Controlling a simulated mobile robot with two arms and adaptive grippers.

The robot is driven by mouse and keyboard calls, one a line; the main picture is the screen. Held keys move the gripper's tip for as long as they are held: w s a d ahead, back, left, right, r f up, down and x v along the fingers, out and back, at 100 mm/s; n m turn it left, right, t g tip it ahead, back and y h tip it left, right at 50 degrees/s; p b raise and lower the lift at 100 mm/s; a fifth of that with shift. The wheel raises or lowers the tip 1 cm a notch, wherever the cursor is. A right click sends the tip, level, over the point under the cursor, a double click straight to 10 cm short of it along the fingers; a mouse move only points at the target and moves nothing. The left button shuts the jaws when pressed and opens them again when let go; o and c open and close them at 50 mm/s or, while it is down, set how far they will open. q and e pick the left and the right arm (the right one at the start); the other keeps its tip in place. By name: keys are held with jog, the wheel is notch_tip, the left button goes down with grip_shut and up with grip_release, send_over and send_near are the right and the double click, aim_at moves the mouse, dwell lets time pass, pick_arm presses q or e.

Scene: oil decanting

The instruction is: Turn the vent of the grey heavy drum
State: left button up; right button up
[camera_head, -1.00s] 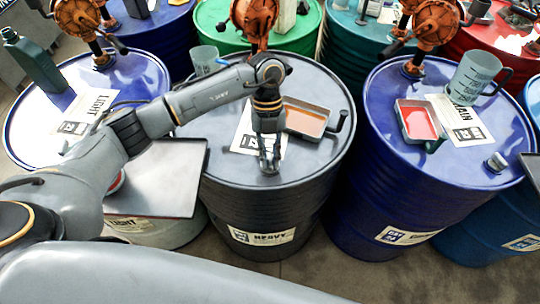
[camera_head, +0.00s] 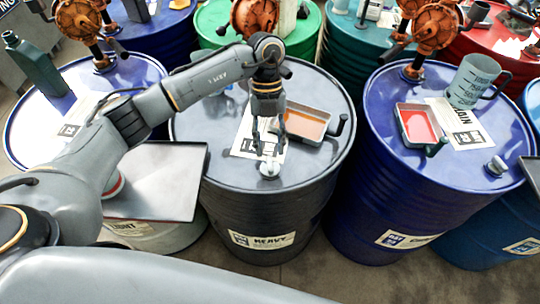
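The grey heavy drum (camera_head: 325,160) stands in the middle with a "HEAVY" label on its front. Its vent (camera_head: 269,170) is a small light metal fitting near the front edge of the lid, now uncovered to view. My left gripper (camera_head: 269,147) points down just above and behind the vent, its fingers apart and nothing seen between them. It looks clear of the vent, though the exact gap is hard to judge. How far the vent is turned I cannot tell. My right gripper is out of view.
A tray of amber oil (camera_head: 308,122) and a paper sheet (camera_head: 243,138) lie on the grey lid close to the gripper. A blue drum (camera_head: 365,195) stands on the right, with a red-filled tray (camera_head: 420,124) and a measuring jug (camera_head: 470,82). A flat dark tray (camera_head: 160,180) sits at left.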

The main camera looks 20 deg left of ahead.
pick_arm(q)
jog(key=v, duration=0.7)
dwell(0.4)
